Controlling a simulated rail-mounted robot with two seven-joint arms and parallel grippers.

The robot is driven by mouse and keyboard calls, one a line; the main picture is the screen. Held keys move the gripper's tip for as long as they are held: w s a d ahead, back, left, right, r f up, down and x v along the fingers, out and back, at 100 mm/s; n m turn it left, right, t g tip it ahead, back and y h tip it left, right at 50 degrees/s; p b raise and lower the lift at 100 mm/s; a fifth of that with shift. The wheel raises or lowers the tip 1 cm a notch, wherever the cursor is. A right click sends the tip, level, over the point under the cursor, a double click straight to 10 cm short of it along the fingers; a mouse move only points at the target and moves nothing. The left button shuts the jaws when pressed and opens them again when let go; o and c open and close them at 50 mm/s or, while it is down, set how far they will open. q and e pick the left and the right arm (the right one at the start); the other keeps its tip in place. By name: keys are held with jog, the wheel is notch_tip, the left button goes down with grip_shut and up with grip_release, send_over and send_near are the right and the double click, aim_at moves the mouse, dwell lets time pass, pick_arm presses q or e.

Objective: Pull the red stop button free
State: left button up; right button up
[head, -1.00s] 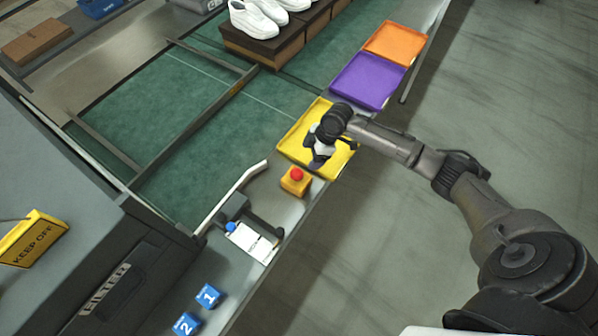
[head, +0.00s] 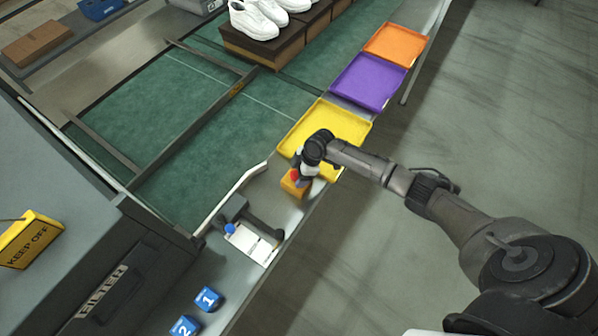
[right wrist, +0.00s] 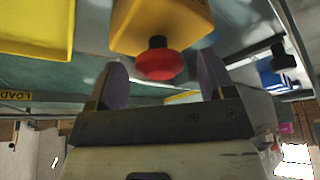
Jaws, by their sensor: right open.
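The red stop button (right wrist: 160,65) sits on a yellow box (head: 293,187) at the near edge of the line, beside the yellow tray. In the head view only a bit of the red button (head: 295,175) shows past my gripper. My right gripper (head: 297,173) is over the box. In the right wrist view the two fingers of my right gripper (right wrist: 160,82) stand apart, one on each side of the red button. I cannot tell whether they touch it. The button stands out from the box on a dark stem. My left gripper is not in view.
A yellow tray (head: 335,112), a purple tray (head: 368,82) and an orange tray (head: 397,45) line the edge behind. Blue numbered blocks (head: 208,299) stand closer to me.

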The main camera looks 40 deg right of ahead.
jog(key=shift+c, duration=0.4)
jog(key=c, duration=1.2)
jog(key=shift+r+p, duration=0.95)
jog(key=shift+r, duration=0.05)
jog(key=shift+w+f, duration=0.1)
jog(key=o, duration=1.3)
